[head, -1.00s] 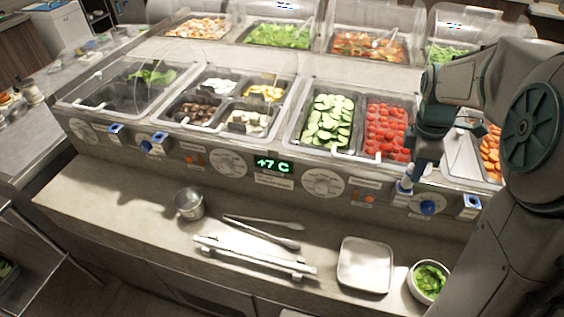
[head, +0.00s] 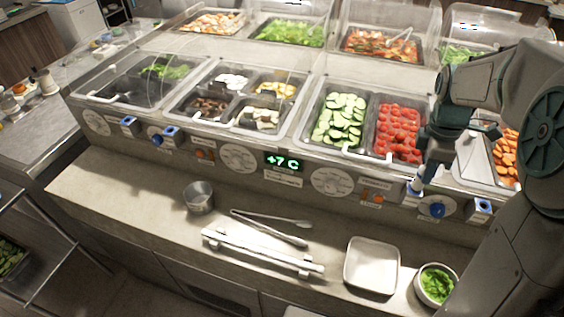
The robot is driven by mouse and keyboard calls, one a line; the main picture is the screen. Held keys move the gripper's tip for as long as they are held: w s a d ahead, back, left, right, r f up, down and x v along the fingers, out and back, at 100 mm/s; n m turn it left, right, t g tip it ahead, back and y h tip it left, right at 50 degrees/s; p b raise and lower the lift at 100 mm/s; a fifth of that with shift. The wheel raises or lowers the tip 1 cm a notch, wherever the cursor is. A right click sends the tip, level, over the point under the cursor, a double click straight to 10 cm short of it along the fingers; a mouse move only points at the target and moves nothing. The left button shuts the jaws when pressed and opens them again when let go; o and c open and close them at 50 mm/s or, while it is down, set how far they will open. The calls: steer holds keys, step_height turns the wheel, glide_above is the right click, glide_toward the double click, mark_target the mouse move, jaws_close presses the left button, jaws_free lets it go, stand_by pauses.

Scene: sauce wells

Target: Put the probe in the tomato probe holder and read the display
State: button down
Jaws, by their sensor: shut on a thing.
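My gripper (head: 427,163) points down at the front panel below the tomato pan (head: 399,131), shut on a small white probe (head: 418,180). The probe's lower end is close to a blue holder (head: 413,191) on the panel. I cannot tell whether it is inside the holder or just in front of it. The gripper's fingers are small and partly hidden by the wrist. The green display (head: 283,161) on the panel reads +7 C.
Other blue holders sit at the left (head: 129,122) and right (head: 484,207) of the panel, with a blue knob (head: 437,209) beside my gripper. The counter below holds a metal cup (head: 198,197), tongs (head: 272,227), a white tray (head: 371,265) and a bowl of greens (head: 436,284).

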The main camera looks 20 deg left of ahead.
steer(key=shift+r+p, duration=2.7)
steer(key=shift+r, duration=1)
